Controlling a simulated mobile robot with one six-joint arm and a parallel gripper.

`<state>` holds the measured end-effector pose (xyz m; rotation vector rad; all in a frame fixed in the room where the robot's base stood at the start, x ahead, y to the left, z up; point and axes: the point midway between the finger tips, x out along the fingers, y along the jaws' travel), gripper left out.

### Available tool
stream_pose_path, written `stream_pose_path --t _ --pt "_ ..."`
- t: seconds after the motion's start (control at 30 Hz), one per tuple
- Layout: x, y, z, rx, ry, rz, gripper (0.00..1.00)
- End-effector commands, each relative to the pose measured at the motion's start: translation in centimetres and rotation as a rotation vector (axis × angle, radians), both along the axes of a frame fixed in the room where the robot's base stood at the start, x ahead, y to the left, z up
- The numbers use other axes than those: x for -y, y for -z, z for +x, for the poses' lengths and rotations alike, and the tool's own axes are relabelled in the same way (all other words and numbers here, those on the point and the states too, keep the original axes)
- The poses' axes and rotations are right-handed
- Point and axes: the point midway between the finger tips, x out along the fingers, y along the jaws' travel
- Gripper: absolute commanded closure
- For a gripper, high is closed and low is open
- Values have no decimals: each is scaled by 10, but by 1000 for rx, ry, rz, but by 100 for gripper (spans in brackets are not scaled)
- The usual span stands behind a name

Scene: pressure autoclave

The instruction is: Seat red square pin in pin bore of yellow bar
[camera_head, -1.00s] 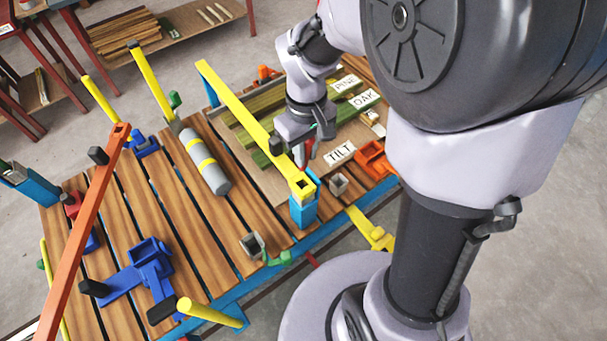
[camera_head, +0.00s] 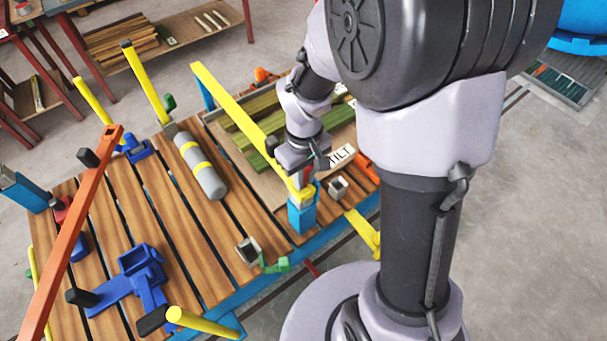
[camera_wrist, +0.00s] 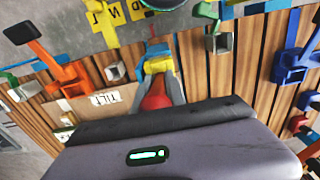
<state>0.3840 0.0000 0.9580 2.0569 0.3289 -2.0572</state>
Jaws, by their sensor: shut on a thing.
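The yellow bar (camera_head: 232,100) slants across the slatted table, its near end with the pin bore above a light blue post (camera_head: 302,216). That end also shows in the wrist view (camera_wrist: 157,62), straight beyond my fingertips. My gripper (camera_head: 303,182) is right over this bar end. It is shut on the red square pin (camera_wrist: 154,97), which shows as red between the two grey fingers in the wrist view. The pin's lower end and the bore are hidden by the fingers, so I cannot tell whether the pin is inside the bore.
The TILT label (camera_head: 341,156) and a small grey square socket (camera_head: 338,188) lie right of the post. An orange bar (camera_head: 80,220) and a blue bracket (camera_head: 142,268) are farther left.

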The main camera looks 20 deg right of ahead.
Motion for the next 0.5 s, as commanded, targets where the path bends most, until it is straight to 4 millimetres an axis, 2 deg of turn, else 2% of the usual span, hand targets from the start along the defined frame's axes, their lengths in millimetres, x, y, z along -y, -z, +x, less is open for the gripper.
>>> stream_pose_path --t 0.07,0.1,0.17,0.2,0.5 --pt "0 3 0 0 0 0 100" --pt "0 2 0 0 0 0 76" --pt "0 2 0 0 0 0 64" --pt "0 2 0 0 0 0 62" --pt "0 5 0 0 0 0 62"
